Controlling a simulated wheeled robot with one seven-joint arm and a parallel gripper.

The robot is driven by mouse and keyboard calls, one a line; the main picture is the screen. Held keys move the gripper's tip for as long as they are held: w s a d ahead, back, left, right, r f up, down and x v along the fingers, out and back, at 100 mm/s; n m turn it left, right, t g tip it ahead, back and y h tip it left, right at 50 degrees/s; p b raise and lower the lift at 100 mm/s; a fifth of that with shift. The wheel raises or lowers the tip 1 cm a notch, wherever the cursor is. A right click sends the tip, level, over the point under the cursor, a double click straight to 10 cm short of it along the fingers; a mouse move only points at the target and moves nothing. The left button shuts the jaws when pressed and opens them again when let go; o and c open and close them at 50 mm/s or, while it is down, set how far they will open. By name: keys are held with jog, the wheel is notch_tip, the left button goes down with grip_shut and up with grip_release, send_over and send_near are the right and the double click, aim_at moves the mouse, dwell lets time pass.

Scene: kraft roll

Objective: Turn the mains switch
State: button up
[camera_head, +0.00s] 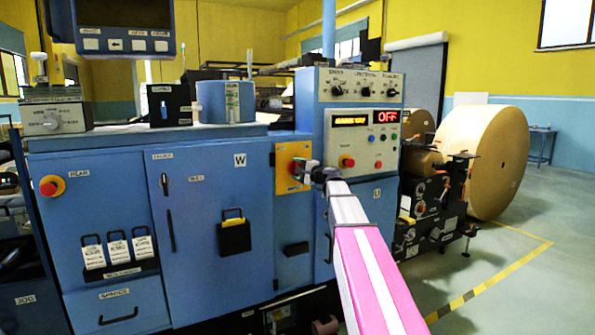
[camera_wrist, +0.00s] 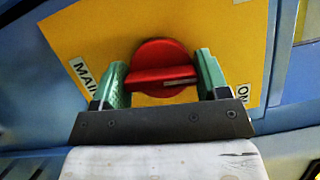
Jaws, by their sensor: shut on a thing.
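The mains switch (camera_wrist: 160,58) is a red round knob with a raised bar handle on a yellow plate (camera_wrist: 215,25). In the wrist view the bar lies nearly level across the picture. My gripper (camera_wrist: 161,80) has its two green fingers at the two ends of the bar, shut on it. Part of a label reading "MAI" shows at the left of the plate. In the head view the yellow plate (camera_head: 286,151) is on the blue cabinet front, and my gripper (camera_head: 302,172) reaches it from the right. The knob is mostly hidden there by my gripper.
A control panel (camera_head: 362,135) above right has a red display reading "OFF", a yellow-lit display, buttons and a red knob. A red button on yellow (camera_head: 52,186) is at the cabinet's left. A large kraft roll (camera_head: 485,160) stands at right. Open floor lies at right front.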

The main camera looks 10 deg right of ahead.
jog(key=n, duration=0.2)
jog(key=n+g+h, duration=0.1)
jog(key=n, duration=0.2)
jog(key=shift+h, duration=0.3)
jog(key=shift+n+g+h, duration=0.5)
jog(key=shift+n+h, duration=0.5)
jog(key=shift+n, duration=0.7)
jog(key=o, duration=0.9)
jog(key=shift+o, duration=0.2)
jog(key=shift+s, duration=0.1)
jog(key=v, duration=1)
jog(key=shift+s+d, duration=0.2)
jog(key=shift+s, duration=0.1)
jog(key=shift+r, duration=0.15)
